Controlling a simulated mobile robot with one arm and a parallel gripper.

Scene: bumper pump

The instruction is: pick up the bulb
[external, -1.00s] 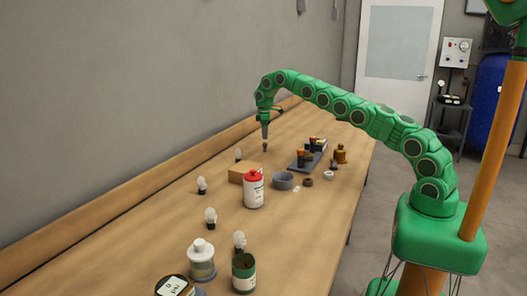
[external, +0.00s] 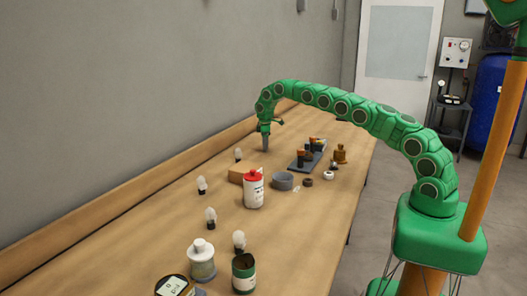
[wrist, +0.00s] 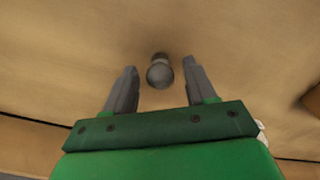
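A grey, rounded bulb (wrist: 159,74) shows in the wrist view, on the wooden surface and between my two finger tips. My gripper (wrist: 160,68) is open, with a finger on each side of the bulb and a visible gap to both. In the external view my gripper (external: 265,146) points down at the far part of the bench, behind the cardboard box. The bulb at it cannot be made out there. Other pale bulbs stand nearer along the bench: one by the box (external: 238,154), one farther left (external: 202,185), and two closer (external: 210,217) (external: 239,240).
The cardboard box (external: 236,175) and a red-capped white bottle (external: 253,190) stand nearer than my gripper. A grey bowl (external: 283,181) and a dark tray with small items (external: 298,164) are to the right. The wall runs along the left. Bench around the bulb is clear.

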